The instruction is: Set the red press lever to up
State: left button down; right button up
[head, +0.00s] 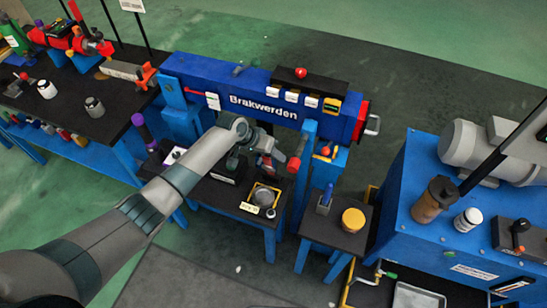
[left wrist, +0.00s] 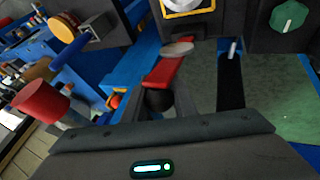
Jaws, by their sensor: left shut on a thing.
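My left arm reaches in from the lower left of the head view, and its left gripper (head: 266,163) is over the small black-topped stand below the blue "Brakwerden" beam. In the left wrist view, a red bar-shaped lever (left wrist: 165,68) lies between the fingers of the left gripper (left wrist: 162,100), which is shut on it. A grey round piece is at the lever's far end. A dark round part sits between the fingers. In the head view the gripper mostly hides the lever, so its angle is hard to tell. My right gripper is not in view.
A red cylinder (head: 294,164) is close right of the gripper and also shows in the left wrist view (left wrist: 40,102). A yellow-rimmed tray (head: 252,204) sits on the stand. A side table holds a yellow-topped pot (head: 353,219). A blue cabinet (head: 410,205) stands at right.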

pick_arm(q)
jog(key=c, duration=1.5)
grip_release()
jog(key=shift+w+f, duration=0.1)
jog(key=shift+o, duration=0.2)
jog(key=b+v, duration=0.3)
jog(key=v, duration=1.4)
